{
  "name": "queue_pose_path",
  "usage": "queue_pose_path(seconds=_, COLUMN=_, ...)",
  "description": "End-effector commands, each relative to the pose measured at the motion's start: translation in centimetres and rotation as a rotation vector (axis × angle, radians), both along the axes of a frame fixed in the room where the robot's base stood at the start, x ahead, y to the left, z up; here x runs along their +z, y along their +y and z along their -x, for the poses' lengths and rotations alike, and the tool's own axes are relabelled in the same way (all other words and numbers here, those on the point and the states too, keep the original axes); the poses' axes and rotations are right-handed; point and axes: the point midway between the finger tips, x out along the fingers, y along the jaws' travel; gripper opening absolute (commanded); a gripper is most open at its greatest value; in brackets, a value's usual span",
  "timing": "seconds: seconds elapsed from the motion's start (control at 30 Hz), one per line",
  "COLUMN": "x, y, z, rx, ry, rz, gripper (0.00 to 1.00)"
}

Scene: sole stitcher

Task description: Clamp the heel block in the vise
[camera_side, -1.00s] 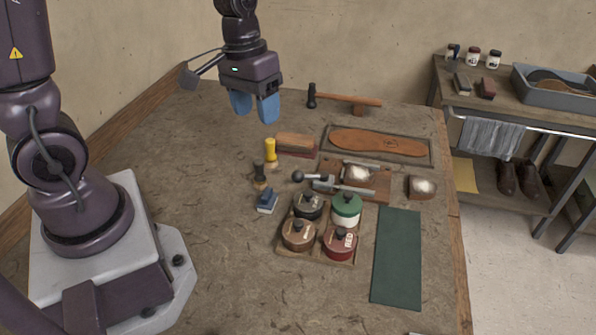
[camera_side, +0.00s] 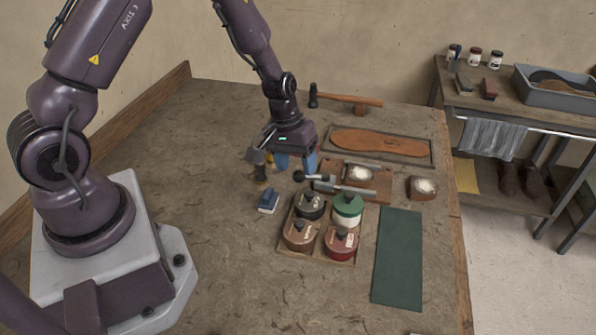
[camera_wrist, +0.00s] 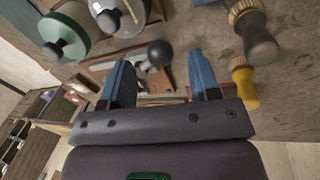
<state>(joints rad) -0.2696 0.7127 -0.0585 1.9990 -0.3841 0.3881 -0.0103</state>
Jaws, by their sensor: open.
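The vise (camera_side: 345,188) has metal jaws on a wooden base, with a dark ball-ended handle on its left. A similar brown block with a pale top (camera_side: 422,187) stands apart to the right; which one is the heel block is unclear. My gripper (camera_side: 296,164) is open and empty, above and just behind the vise's ball handle. In the wrist view the dark ball (camera_wrist: 160,53) shows between the tips of my gripper (camera_wrist: 161,62), and part of the vise's wooden base is partly hidden.
A tray with several lidded tins (camera_side: 345,262) stands in front of the vise. A blue-handled tool (camera_side: 268,201) lies left of it. A sole tray (camera_side: 425,155) and hammer (camera_side: 345,99) lie behind. The left tabletop is clear.

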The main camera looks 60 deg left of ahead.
Motion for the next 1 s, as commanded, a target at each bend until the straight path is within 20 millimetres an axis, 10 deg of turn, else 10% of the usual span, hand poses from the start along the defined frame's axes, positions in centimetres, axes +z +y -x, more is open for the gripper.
queue_pose_path(seconds=0.53, x=-2.7, y=-0.4, z=-0.3, rx=-0.001, ry=-0.001, rz=-0.001, gripper=0.56)
queue_pose_path(seconds=0.8, x=-2.7, y=-0.4, z=-0.3, rx=0.000, ry=0.000, rz=-0.001, gripper=0.00)
queue_pose_path(seconds=1.0, x=-2.7, y=-0.2, z=-0.3, rx=0.005, ry=-0.002, rz=-0.003, gripper=0.00)
